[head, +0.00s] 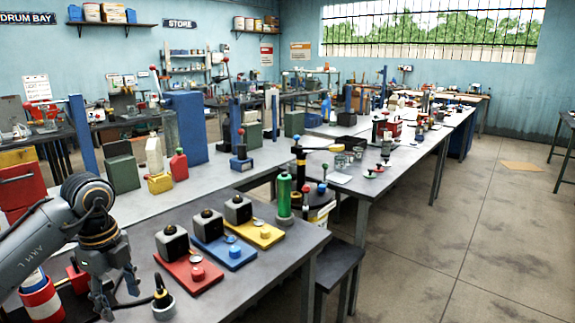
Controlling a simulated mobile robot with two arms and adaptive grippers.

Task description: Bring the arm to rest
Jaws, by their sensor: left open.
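My left arm comes in from the lower left, and its left gripper (118,293) hangs fingers down at the near left of the grey bench (255,283). Its fingers are apart and I see nothing between them. A small grey pot with a black pointed top (163,303) stands just right of the fingers. To the right are a red plate (203,283), a blue plate (233,257) and a yellow plate (265,237), each with a dark grey block and a round knob. My right gripper is not in view.
A red and white canister (42,300) is left of the gripper. A green cylinder (284,195) stands at the bench's far right corner. A dark stool (345,262) is beside the bench. The floor (450,240) at right is mostly clear.

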